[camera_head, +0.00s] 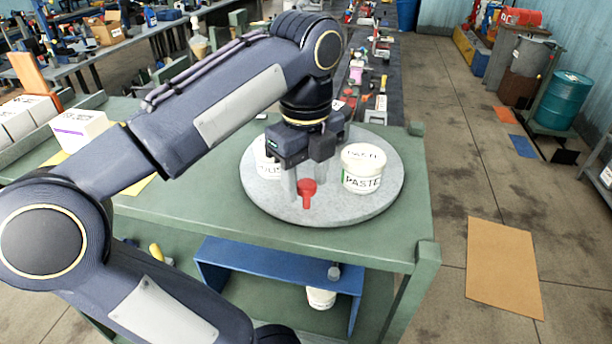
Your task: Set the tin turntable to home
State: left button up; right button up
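The tin turntable (258,200) is a round grey disc on the green table (200,220), near the table's right side. A white tub marked PASTE (361,169) stands on its right part. Another white tub (266,168) stands on its left part, partly hidden by my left gripper. A small red funnel-shaped piece (307,190) shows near the disc's front, by the fingertips. My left gripper (305,183) points down over the disc. Its pale fingers blend with the disc, so their gap and any contact with the red piece are unclear. My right gripper is out of view.
White boxes (82,131) stand on the table's left side. A blue shelf frame (275,262) sits below the table front, with a white tub (321,297) in it. A corner post (427,252) rises at the table's front right.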

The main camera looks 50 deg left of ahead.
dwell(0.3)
pick_arm(q)
notch_tip(320, 180, up, 6)
jog(key=shift+f, duration=0.15)
jog(key=shift+r+p, duration=0.6)
jog(key=shift+r, duration=0.4)
jog(key=shift+d, duration=0.1)
